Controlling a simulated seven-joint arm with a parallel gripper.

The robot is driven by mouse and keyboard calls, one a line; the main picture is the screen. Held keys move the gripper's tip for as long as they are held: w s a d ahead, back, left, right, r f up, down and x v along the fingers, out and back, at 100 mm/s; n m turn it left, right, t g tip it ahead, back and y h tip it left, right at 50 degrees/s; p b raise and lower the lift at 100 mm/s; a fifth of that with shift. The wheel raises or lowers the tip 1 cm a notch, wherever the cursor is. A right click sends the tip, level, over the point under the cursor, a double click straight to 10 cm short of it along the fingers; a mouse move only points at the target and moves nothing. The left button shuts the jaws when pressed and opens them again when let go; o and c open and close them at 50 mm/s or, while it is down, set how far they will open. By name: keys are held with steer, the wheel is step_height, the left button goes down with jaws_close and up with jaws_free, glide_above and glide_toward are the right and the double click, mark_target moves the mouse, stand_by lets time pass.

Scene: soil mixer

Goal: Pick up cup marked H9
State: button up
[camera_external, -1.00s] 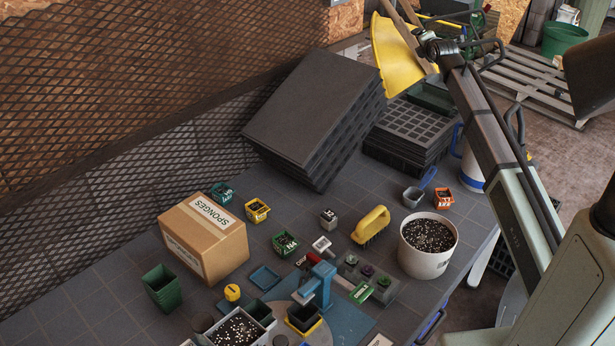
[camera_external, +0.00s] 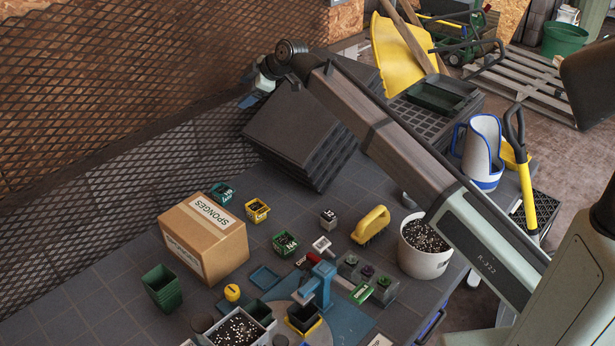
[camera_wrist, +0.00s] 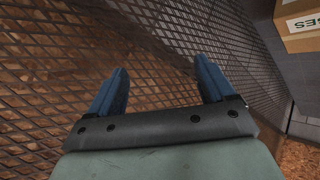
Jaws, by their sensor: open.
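Several small labelled cups stand on the table in the external view: a teal cup (camera_external: 222,193), a yellow cup (camera_external: 257,211), a green cup (camera_external: 285,244) and a grey cup (camera_external: 328,219). Their labels are too small to read surely, so I cannot tell which is H9. My gripper (camera_external: 252,93) is high at the back left, by the mesh wall, well away from the cups. In the wrist view my gripper (camera_wrist: 160,80) has its two blue fingers spread apart with nothing between them. No cup shows there.
A sponges box (camera_external: 204,238) stands at the left and shows at the wrist view's upper right (camera_wrist: 301,24). Stacked black trays (camera_external: 300,135) lean behind the cups. A yellow brush (camera_external: 371,224), white soil pot (camera_external: 420,262) and blue press (camera_external: 318,287) stand nearby. The mesh wall (camera_external: 120,100) is close to my gripper.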

steer(key=s+a+f+m+g+h, duration=0.1)
steer(key=a+f+m+g+h, duration=0.25)
steer(key=a+f, duration=0.55)
steer(key=m+g+h, duration=0.1)
steer(key=m+h, duration=0.4)
steer(key=m, duration=0.1)
glide_above(222, 192)
steer(key=s, duration=0.3)
step_height(222, 192, down, 11)
steer(key=shift+y, duration=0.25)
steer(key=f, duration=1.4)
steer(key=shift+s+d, duration=0.1)
steer(key=shift+d, duration=0.15)
steer(key=shift+r, duration=0.1)
steer(key=c, duration=1)
steer(key=shift+c, duration=0.2)
